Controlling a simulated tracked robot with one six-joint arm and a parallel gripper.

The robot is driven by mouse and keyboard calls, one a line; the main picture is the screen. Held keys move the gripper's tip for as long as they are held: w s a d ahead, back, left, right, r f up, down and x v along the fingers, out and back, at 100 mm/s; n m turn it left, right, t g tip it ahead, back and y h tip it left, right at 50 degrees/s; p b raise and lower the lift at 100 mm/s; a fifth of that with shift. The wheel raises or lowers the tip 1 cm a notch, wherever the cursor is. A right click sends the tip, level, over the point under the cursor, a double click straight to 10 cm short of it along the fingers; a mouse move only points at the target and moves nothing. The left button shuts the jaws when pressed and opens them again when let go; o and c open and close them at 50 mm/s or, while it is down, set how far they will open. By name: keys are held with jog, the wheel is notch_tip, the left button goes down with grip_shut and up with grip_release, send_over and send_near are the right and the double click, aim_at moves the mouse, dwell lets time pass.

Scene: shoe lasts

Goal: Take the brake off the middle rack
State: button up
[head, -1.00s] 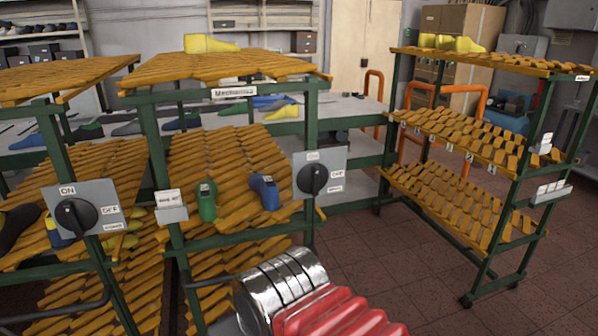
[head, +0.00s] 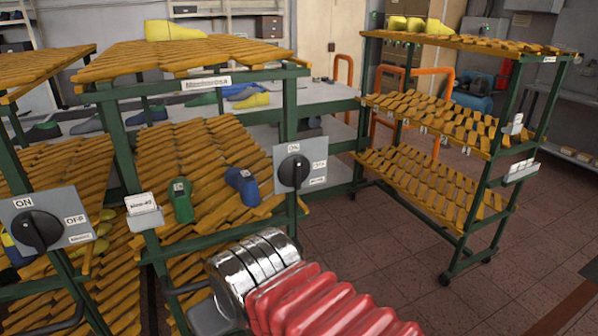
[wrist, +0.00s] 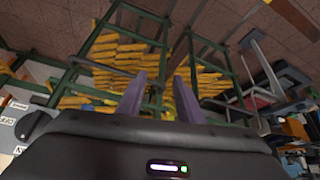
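The middle rack (head: 209,74) has green posts and slanted orange slats. On its right post is a grey plate (head: 313,152) with a black round knob (head: 294,171) and labels, the top one reading ON. The knob's pointer is too small to read surely. My arm, silver rings and red bellows, crosses the bottom of the head view, below the plate and apart from it; the gripper fingers cannot be made out there. In the wrist view my gripper (wrist: 160,92) has two purple fingers spread apart with nothing between them. A labelled plate with a dark knob (wrist: 33,126) shows at left.
The left rack has a similar ON/OFF plate (head: 77,224). Green and blue shoe lasts (head: 242,187) sit on the middle rack, and a yellow one (head: 172,30) on top. Another rack (head: 440,125) stands right. Red tiled floor (head: 400,265) between them is clear.

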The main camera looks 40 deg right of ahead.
jog(key=w+d+r+m+t+h, duration=0.1)
jog(key=w+d+m+t+h, duration=0.15)
jog(key=w+d, duration=0.6)
jog(key=m+t+h, duration=0.2)
jog(key=t+h, duration=0.2)
jog(key=t, duration=0.2)
send_near(299, 169)
jog(key=s+a+f, duration=0.2)
jog(key=a, duration=0.2)
jog(key=s+d+t, duration=0.1)
jog(key=d, duration=0.1)
jog(key=s+d+n+t+y, duration=0.1)
jog(key=s+d, duration=0.1)
jog(key=shift+s+r+t+y, duration=0.15)
jog(key=shift+s+t+y, duration=0.1)
jog(key=shift+t, duration=0.1)
jog(key=shift+w, duration=0.2)
jog(key=x, duration=1.3)
jog(key=shift+w, duration=0.3)
jog(key=shift+c, duration=0.2)
grip_shut()
